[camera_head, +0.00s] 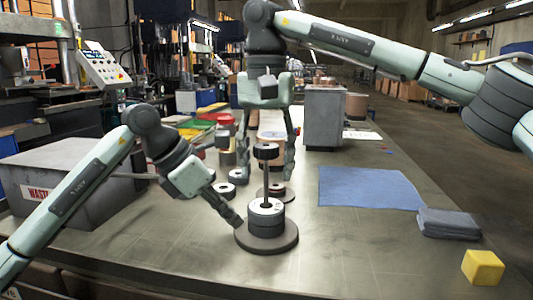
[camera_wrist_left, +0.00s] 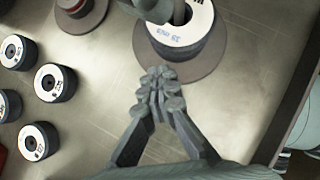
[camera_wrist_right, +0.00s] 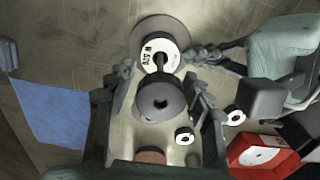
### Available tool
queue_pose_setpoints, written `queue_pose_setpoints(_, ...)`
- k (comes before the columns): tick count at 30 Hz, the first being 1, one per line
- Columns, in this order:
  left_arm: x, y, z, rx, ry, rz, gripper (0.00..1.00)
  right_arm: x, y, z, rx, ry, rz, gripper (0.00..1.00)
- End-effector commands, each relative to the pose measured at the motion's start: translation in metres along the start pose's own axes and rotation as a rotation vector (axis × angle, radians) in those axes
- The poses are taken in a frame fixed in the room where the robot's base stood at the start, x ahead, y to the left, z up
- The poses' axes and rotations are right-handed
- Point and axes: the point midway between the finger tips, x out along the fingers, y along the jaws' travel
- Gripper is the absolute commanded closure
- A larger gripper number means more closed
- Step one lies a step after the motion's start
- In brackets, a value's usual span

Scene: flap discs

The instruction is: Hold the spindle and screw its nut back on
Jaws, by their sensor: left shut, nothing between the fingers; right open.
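The spindle stands upright on a round brown base (camera_head: 267,241), with flap discs (camera_head: 266,212) stacked low on its rod. A thick dark nut (camera_head: 266,151) with a centre hole sits at the rod's top. In the right wrist view the nut (camera_wrist_right: 161,98) lies between the finger lines of my right gripper (camera_wrist_right: 158,72). That gripper is open, with gaps on both sides, and hangs behind the spindle in the head view (camera_head: 267,172). My left gripper (camera_head: 238,222) is shut and empty, just left of the base. The left wrist view shows its fingertips (camera_wrist_left: 160,90) beside the base's edge.
A second base with a red-topped piece (camera_wrist_left: 75,8) stands behind. Several loose discs (camera_wrist_left: 52,82) lie nearby. A grey waste bin (camera_head: 115,205) is at left, a blue cloth (camera_head: 370,188), folded grey cloth (camera_head: 448,222) and yellow block (camera_head: 483,267) at right. The front table is clear.

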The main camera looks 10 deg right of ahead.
Motion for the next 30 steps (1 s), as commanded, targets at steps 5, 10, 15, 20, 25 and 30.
queue_pose_setpoints(5,0.0025,0.0002,-0.0032,-0.003,0.008,-0.002,1.00,0.0033,0.0000,0.0001,0.000,0.000,-0.001,0.48)
queue_pose_setpoints(10,0.0025,0.0002,-0.0033,-0.003,0.008,-0.002,1.00,0.0033,-0.0001,0.0002,0.000,0.000,0.000,0.48)
queue_pose_setpoints(15,0.0026,0.0002,-0.0034,-0.003,0.009,-0.002,1.00,0.0035,-0.0001,0.0003,-0.032,-0.001,0.000,0.48)
queue_pose_setpoints(20,0.0026,0.0002,-0.0035,-0.003,0.009,-0.002,1.00,0.0040,-0.0004,0.0003,-0.277,-0.002,-0.001,0.48)
queue_pose_setpoints(25,0.0026,0.0002,-0.0035,-0.003,0.009,-0.002,1.00,0.0036,-0.0004,0.0002,-0.583,-0.001,-0.001,0.48)
queue_pose_setpoints(30,0.0027,0.0002,-0.0036,-0.003,0.009,-0.002,1.00,0.0032,0.0001,-0.0002,-0.777,0.000,0.000,0.48)
